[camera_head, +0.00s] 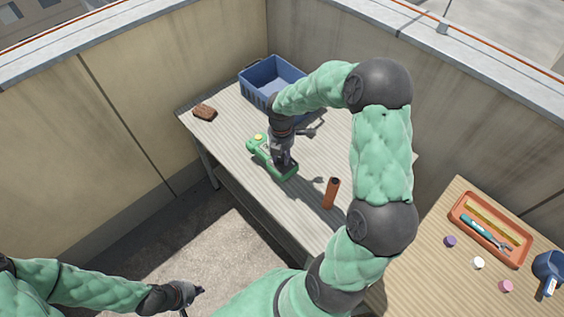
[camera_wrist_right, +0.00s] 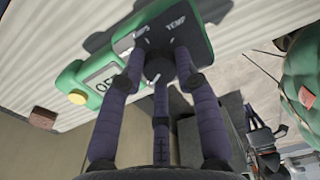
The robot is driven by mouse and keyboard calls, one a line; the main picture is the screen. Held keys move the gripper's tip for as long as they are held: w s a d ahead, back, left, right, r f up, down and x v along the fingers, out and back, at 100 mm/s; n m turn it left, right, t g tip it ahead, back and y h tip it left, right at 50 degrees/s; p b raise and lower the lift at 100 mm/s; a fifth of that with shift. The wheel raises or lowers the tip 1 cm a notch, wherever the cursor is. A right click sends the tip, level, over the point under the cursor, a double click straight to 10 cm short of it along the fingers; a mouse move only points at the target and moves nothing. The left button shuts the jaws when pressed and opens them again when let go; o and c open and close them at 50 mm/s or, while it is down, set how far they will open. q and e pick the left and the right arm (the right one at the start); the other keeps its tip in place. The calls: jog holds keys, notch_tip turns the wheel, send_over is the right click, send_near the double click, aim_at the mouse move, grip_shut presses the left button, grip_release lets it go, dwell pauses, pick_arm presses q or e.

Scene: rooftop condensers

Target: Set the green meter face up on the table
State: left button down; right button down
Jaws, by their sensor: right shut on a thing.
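The green meter (camera_head: 262,155) is at the wooden table (camera_head: 230,115), under my right gripper (camera_head: 281,163). In the right wrist view the meter (camera_wrist_right: 70,92) shows its display, a yellow knob and a "TEMP" label towards the camera, so its face points up at the gripper. My right gripper (camera_wrist_right: 160,75) is shut on the meter, its fingers at the labelled end. I cannot tell whether the meter touches the table or hangs just above it. My left gripper (camera_head: 190,292) is low at the left, away from the table; its fingers are too small to read.
A blue crate (camera_head: 247,84) stands at the table's back corner. A brown block (camera_head: 204,112) lies near the left edge. An upright copper-coloured tube (camera_head: 330,193) stands nearer the front. A second table (camera_head: 440,275) at right holds an orange tray (camera_head: 459,213) and small items.

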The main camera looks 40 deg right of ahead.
aim_at(282, 164)
jog(key=shift+f+b, duration=0.9)
jog(key=shift+f, duration=1.55)
jog(key=shift+f, duration=0.1)
jog(key=c, duration=0.9)
grip_release()
